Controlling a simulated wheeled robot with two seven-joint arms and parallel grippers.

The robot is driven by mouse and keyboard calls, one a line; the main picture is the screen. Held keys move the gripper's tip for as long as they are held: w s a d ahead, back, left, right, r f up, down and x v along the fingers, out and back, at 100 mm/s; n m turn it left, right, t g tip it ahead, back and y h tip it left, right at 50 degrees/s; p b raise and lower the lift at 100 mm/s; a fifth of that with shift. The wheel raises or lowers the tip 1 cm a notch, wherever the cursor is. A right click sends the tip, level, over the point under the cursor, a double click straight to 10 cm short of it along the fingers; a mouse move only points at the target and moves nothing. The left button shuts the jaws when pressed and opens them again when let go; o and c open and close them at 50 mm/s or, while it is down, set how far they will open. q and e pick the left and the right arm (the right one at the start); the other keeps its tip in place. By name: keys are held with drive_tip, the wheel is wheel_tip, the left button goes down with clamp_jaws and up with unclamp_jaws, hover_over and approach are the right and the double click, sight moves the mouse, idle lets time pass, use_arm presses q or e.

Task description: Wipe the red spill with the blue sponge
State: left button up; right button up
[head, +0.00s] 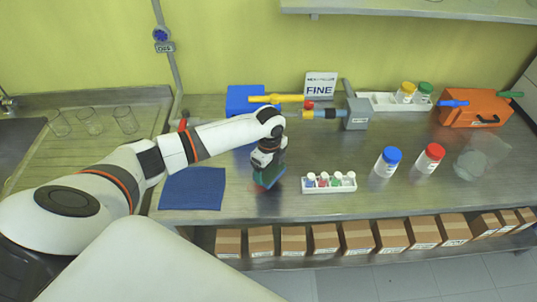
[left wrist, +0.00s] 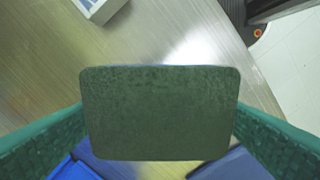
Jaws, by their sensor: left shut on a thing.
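My left gripper (head: 268,178) is over the steel counter, just left of a white vial rack. It is shut on the sponge (left wrist: 160,112), which shows in the left wrist view as a dark green pad face with a thin blue edge between the two green fingers. In the head view the gripper hides most of the sponge. I cannot tell whether the sponge touches the counter. My right gripper is not in view.
A blue mat (head: 193,188) lies left of the gripper. The vial rack (head: 329,183) is close on the right, then a blue-lidded jar (head: 387,162) and a red-lidded jar (head: 429,158). A grey block (head: 357,113) and blue box (head: 243,100) stand behind. Boxes line the shelf below.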

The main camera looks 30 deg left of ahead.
use_arm(q)
drive_tip(key=shift+w+r+p, duration=0.15)
drive_tip(key=shift+r+p, duration=0.15)
drive_tip(key=shift+r, duration=0.9)
drive_tip(key=shift+s+r, duration=0.25)
drive_tip(key=shift+w, duration=0.2)
